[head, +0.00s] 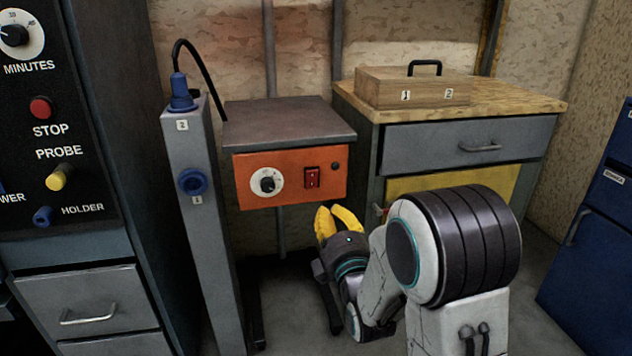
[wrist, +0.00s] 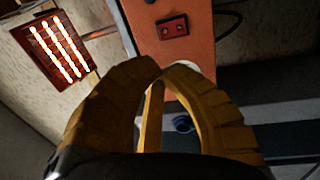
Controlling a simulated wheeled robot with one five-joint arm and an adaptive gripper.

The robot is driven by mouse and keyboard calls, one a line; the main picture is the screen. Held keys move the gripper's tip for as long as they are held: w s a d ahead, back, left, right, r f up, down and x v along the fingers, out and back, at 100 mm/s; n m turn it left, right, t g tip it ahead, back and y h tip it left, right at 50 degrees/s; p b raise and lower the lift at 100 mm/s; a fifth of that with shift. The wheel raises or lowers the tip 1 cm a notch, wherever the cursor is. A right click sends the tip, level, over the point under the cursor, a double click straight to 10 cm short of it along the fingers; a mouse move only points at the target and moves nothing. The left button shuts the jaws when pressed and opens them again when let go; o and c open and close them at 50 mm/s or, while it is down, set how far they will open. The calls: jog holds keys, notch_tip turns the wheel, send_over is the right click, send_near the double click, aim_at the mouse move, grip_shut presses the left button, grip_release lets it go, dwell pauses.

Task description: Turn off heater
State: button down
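The orange control panel (head: 290,195) is on the front of a grey-topped box. It carries a red rocker switch (head: 312,177), a white dial with a black knob (head: 267,181) and a small dark button. In the wrist view the panel (wrist: 190,50) and the red switch (wrist: 172,26) lie beyond the fingertips. A heater with glowing bars (wrist: 55,48) shows at upper left there; it is not visible in the head view. My gripper (head: 331,210) is below and right of the panel, apart from it. Its yellow fingers appear to meet at the tips, empty.
A grey post (head: 190,140) with blue fittings stands left of the panel. A workbench (head: 500,100) with a wooden box (head: 412,87) stands to the right. A dark control cabinet (head: 60,130) is at far left, a blue cabinet (head: 595,250) at far right.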

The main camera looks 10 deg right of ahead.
aim_at(313, 172)
jog(key=shift+w, duration=0.15)
jog(key=w, duration=0.4)
jog(key=w+r+b, duration=0.1)
jog(key=w, duration=0.4)
jog(key=w+b, duration=0.1)
jog(key=w, duration=0.3)
jog(key=shift+w+r, duration=0.3)
jog(key=shift+r, duration=0.05)
dwell(0.4)
jog(key=shift+w+r+g+p, duration=0.2)
jog(key=shift+r+g+p, duration=0.15)
jog(key=shift+p, duration=0.75)
jog(key=shift+w+r+g+p, duration=0.25)
jog(key=shift+g+p, duration=0.2)
jog(key=shift+p, duration=0.8)
jog(key=shift+f+b, duration=0.45)
jog(key=shift+f, duration=0.05)
